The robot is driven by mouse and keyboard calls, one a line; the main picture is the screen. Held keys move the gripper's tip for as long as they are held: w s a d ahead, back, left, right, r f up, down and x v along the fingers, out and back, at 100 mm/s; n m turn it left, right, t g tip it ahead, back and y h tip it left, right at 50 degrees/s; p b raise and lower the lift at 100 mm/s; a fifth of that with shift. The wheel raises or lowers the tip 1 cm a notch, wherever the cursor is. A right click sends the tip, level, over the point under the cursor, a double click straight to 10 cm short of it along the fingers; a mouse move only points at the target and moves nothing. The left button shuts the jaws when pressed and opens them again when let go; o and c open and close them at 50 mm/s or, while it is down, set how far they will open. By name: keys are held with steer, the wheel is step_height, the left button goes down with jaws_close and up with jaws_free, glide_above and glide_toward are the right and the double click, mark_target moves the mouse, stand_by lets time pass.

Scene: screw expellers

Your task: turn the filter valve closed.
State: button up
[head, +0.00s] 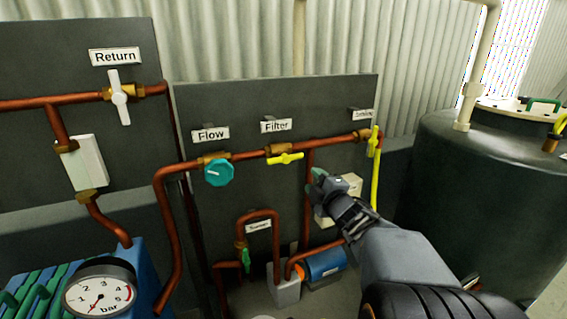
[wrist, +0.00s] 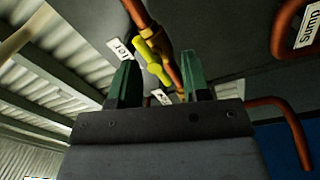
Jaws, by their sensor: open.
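The filter valve's yellow handle (head: 285,158) sits on a brass body on the copper pipe, below the "Filter" label (head: 275,126). It lies nearly level, roughly along the pipe. My gripper (head: 320,180) is just right of and below this handle in the head view, in front of the panel. In the wrist view, a yellow handle (wrist: 152,60), apparently the filter valve's, shows between and beyond my open fingers (wrist: 158,56). I see no contact. The nearer label is partly hidden by a finger.
The turquoise flow knob (head: 219,172) is left of the filter valve. Another yellow handle (head: 373,141) is to the right. A white box (head: 340,198) and a blue cylinder (head: 325,263) lie below the pipe. A dark tank (head: 490,200) stands at right.

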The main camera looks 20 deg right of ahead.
mark_target(284, 156)
steer(key=w+a+r+n+y+p, duration=0.1)
steer(key=w+n+y, duration=0.2)
steer(key=w+a+r+n+y+p, duration=0.1)
steer(key=w+a+n+y, duration=0.1)
steer(key=w+n, duration=0.1)
steer(key=w+a+r+n+y+p, duration=0.1)
steer(key=w+a+n+y, duration=0.1)
steer(key=w+n+y, duration=0.1)
steer(key=shift+a+r+t+y, duration=0.15)
steer(key=shift+r+t+y, duration=0.15)
steer(key=shift+r+t, duration=0.1)
steer(key=shift+s, duration=0.1)
stand_by(0.4)
jaws_close()
